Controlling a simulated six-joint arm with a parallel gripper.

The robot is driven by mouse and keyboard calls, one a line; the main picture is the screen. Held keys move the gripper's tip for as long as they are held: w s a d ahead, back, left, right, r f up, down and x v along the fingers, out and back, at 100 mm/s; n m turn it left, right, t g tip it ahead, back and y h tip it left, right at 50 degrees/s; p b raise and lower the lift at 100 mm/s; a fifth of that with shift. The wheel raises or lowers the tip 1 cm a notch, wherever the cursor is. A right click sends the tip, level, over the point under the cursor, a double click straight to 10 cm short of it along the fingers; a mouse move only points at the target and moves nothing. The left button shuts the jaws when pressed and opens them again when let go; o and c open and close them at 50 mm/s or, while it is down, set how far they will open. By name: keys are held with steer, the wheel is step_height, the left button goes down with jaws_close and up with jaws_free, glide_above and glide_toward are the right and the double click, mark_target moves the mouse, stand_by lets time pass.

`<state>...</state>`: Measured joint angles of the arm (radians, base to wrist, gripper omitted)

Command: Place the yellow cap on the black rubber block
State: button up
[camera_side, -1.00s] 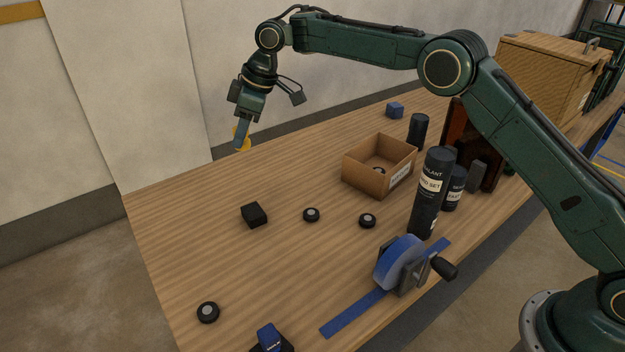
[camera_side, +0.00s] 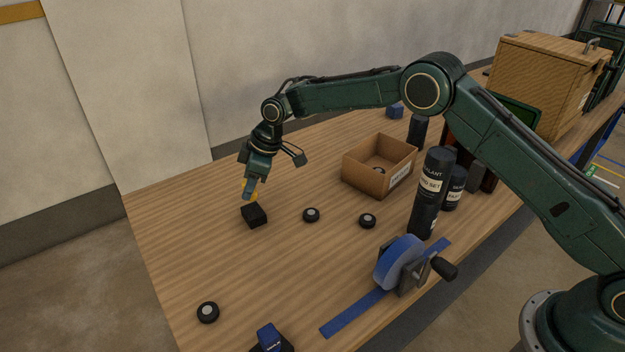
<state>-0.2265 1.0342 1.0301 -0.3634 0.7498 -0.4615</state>
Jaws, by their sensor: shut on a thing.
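My gripper (camera_side: 249,194) is shut on the yellow cap (camera_side: 254,196), which shows partly behind the fingers. The gripper points down, just above the far side of the black rubber block (camera_side: 254,215). The block stands on the wooden table, left of the middle. The cap's lower edge is close to the block's top; I cannot tell whether they touch.
Black round washers lie on the table, one (camera_side: 311,215) right of the block and another (camera_side: 208,312) at front left. An open cardboard box (camera_side: 368,182), a tall dark bottle (camera_side: 430,195) and a blue tape roll (camera_side: 399,262) stand to the right.

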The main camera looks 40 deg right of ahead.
mark_target(252, 197)
steer(key=shift+f, duration=2.1)
steer(key=shift+f, duration=0.15)
steer(key=o, duration=1)
steer(key=shift+c, duration=0.2)
steer(key=v, duration=1.2)
